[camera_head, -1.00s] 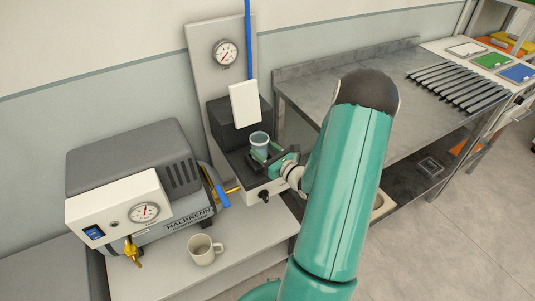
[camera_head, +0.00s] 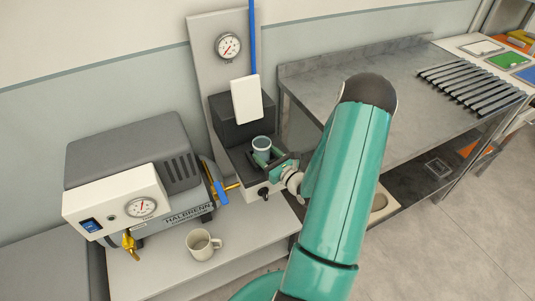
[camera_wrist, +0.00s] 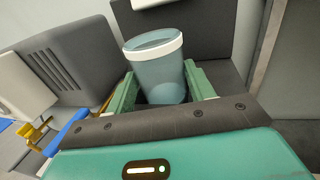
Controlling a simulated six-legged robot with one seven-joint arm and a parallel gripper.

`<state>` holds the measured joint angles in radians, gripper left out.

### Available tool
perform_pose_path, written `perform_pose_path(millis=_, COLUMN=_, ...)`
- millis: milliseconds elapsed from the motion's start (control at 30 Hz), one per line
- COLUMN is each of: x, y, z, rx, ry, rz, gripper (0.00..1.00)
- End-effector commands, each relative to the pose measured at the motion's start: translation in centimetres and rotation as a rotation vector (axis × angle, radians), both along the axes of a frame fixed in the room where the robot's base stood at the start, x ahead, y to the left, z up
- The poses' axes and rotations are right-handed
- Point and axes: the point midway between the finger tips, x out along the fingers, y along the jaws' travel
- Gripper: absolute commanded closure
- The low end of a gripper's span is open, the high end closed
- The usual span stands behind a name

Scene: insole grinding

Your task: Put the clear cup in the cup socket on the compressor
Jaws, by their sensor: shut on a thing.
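The clear cup (camera_head: 262,148) is bluish and see-through, with a white rim that shows in the wrist view (camera_wrist: 156,70). My gripper (camera_head: 265,157) is shut on it, with one green finger on each side, and the cup stands about upright. The cup is over the dark block at the foot of a tall grey panel stand (camera_head: 215,85). My fingers hide its base, so I cannot tell whether it touches the block. No cup socket can be made out. A grey and white machine marked HALBRENN (camera_head: 135,175), with a gauge, stands to the left.
A beige mug (camera_head: 200,245) stands on the light bench (camera_head: 160,280) in front of the HALBRENN machine. A white plate (camera_head: 246,99) and a blue hose (camera_head: 253,40) are above and behind the cup. A steel table (camera_head: 400,85) with dark strips is at the right.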

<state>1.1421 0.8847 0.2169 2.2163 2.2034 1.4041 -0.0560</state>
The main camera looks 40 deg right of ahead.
Motion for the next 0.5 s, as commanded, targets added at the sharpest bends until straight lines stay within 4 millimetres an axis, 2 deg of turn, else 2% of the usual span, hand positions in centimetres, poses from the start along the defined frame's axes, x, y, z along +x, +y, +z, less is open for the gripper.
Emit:
perform_pose_path(millis=200, x=0.01, y=0.02, z=-0.33, rx=0.0, ry=0.0, rz=-0.001, gripper=0.71)
perform_pose_path(millis=233, x=0.02, y=0.01, z=-0.31, rx=-0.001, ry=0.0, rz=-0.001, gripper=0.43)
perform_pose_path(millis=300, x=0.03, y=-0.01, z=-0.28, rx=-0.001, ry=0.0, rz=-0.001, gripper=0.29)
perform_pose_path(millis=333, x=0.04, y=-0.02, z=-0.29, rx=-0.001, ry=0.0, rz=-0.001, gripper=0.25)
perform_pose_path(millis=500, x=0.07, y=-0.08, z=-0.28, rx=-0.001, ry=0.0, rz=0.0, gripper=0.25)
